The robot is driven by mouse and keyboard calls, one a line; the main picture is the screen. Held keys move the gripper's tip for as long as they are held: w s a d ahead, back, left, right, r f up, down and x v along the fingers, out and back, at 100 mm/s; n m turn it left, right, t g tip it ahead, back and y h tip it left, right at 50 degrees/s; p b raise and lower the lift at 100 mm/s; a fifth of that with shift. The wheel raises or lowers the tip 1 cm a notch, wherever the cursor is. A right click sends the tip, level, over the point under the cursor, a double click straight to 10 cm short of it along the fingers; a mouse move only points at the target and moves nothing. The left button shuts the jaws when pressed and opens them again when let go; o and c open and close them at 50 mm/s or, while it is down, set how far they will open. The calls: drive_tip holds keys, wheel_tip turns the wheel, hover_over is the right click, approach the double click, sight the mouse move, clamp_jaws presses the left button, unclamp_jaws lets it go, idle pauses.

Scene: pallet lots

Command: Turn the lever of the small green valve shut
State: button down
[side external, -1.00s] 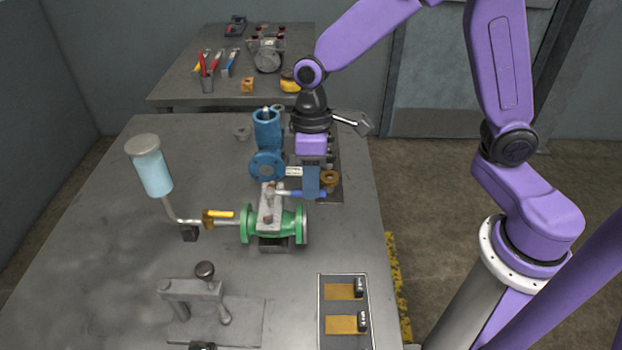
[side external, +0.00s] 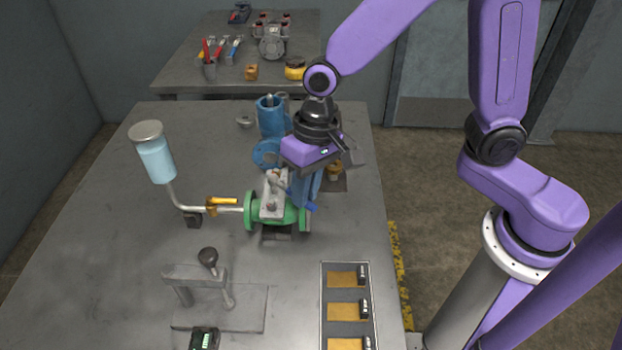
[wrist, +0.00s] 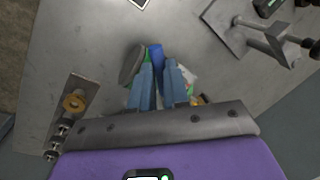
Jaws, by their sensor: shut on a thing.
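The small green valve (side external: 254,212) lies on the grey bench with a flange at each end and a grey plate on top. Its lever has a blue grip; the grip's end (side external: 312,208) shows just below my fingers, over the right part of the valve. My gripper (side external: 305,190) has blue fingers and is tilted over the valve's right side. In the wrist view, my gripper (wrist: 159,82) is shut on the blue lever grip (wrist: 156,57), which sticks out past the fingertips. My fingers hide much of the lever, and the green body is mostly hidden in that view.
A blue valve body (side external: 271,118) stands close behind. A grey clamp fixture (side external: 195,280) and a panel with orange plates (side external: 346,280) stand in front.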

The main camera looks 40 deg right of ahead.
drive_tip(key=w+a+m+t, duration=0.1)
drive_tip(key=a+m, duration=0.5)
drive_tip(key=m, duration=0.3)
drive_tip(key=shift+w+t+h, duration=0.3)
idle(0.4)
drive_tip(key=c, duration=1.1)
unclamp_jaws()
wheel_tip(320, 180, up, 17)
drive_tip(key=s+d, duration=0.2)
drive_tip(key=shift+s+d, duration=0.15)
drive_tip(key=shift+d, duration=0.2)
